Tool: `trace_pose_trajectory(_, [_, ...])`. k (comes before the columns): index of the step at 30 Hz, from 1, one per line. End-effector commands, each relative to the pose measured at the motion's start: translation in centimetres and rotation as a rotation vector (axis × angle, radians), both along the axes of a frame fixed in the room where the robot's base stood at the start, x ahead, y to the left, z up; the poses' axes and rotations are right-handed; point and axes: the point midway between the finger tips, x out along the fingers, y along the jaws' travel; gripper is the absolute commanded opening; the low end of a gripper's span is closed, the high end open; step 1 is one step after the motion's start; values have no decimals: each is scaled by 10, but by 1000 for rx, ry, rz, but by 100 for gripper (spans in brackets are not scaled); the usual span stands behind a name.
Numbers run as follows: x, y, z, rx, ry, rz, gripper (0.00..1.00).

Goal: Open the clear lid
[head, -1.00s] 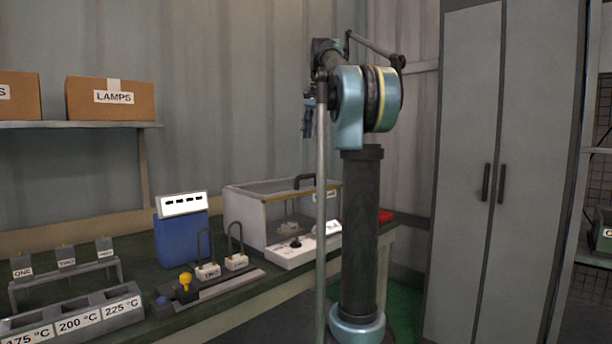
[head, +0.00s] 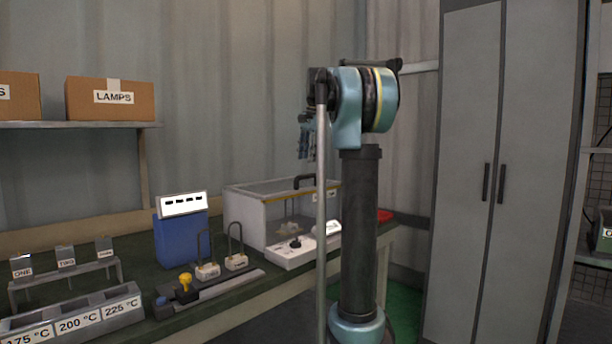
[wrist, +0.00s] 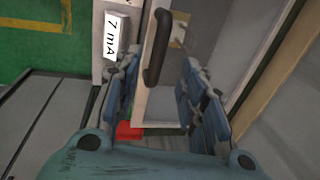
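The clear lid (head: 268,187) lies flat and closed on top of a white-walled box on the bench. Its dark handle (head: 304,181) stands at the front right of the lid, partly behind my arm's long thin rod. In the wrist view the handle (wrist: 157,47) shows as a dark bar ahead of my gripper, in line with the gap between the fingers. My gripper (wrist: 158,85) has its two blue fingers spread wide with nothing between them. In the head view my gripper (head: 306,138) hangs above the handle, apart from it.
A white control panel (head: 290,252) sits in front of the box. A blue device (head: 181,240), two padlock-like pieces and a grey holder with temperature labels (head: 80,322) stand to the left. A red object (head: 385,216) lies at the bench's right end. A grey cabinet (head: 470,180) stands right.

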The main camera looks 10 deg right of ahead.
Motion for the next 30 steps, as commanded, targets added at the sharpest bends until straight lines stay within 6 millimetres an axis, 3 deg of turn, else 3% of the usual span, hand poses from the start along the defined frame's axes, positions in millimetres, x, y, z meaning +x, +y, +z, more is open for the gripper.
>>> trace_pose_trajectory(6, [6,5,-38,0,0,0,38])
trace_pose_trajectory(12, [10,7,-61,0,0,0,38])
trace_pose_trajectory(26, [11,9,-71,0,0,0,38])
trace_pose_trajectory(30, [11,9,-71,0,0,0,6])
